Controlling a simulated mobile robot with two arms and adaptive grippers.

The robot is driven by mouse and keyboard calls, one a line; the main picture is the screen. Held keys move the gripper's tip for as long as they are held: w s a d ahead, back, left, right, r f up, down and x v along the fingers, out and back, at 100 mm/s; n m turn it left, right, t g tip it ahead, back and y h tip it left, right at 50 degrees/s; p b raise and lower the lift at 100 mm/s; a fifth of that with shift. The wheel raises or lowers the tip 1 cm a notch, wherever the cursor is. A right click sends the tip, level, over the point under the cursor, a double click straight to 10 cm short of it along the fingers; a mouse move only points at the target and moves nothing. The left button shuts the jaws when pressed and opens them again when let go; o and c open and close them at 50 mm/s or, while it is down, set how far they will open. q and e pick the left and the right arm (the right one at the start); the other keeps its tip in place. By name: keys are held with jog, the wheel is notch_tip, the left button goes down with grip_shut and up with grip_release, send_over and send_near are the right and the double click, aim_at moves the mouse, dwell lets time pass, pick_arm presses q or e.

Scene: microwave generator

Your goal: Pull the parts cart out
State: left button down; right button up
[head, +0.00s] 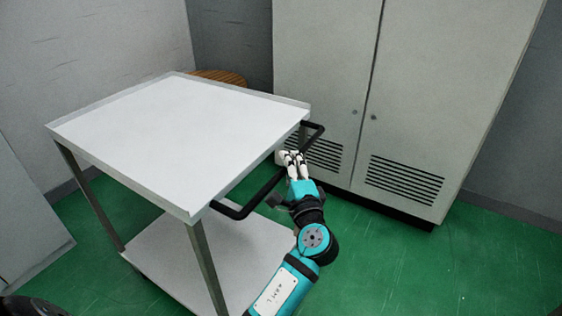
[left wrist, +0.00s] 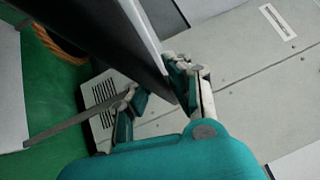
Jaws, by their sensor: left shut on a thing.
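The parts cart (head: 180,130) has a flat white top with a raised rim, grey legs and a lower shelf (head: 215,250). It stands at left of centre in the head view. A black bar handle (head: 262,192) sticks out from its right side. My left gripper (head: 293,158) is at the handle's middle-far part, with its fingers shut on the bar. In the left wrist view, the fingers (left wrist: 155,88) are on either side of a dark bar (left wrist: 105,35), which partly hides the contact. My right gripper is not in view.
A tall grey cabinet (head: 330,80) with vents stands behind the handle, close to the cart's far right corner. A round brown wooden thing (head: 222,77) shows behind the cart. Walls border the back and left. Green floor (head: 420,270) is clear at right.

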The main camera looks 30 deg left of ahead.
pick_arm(q)
jog(key=shift+f, duration=0.3)
jog(key=c, duration=1.3)
grip_release()
jog(key=shift+o, duration=0.3)
jog(key=shift+r, duration=0.1)
jog(key=v, duration=1.2)
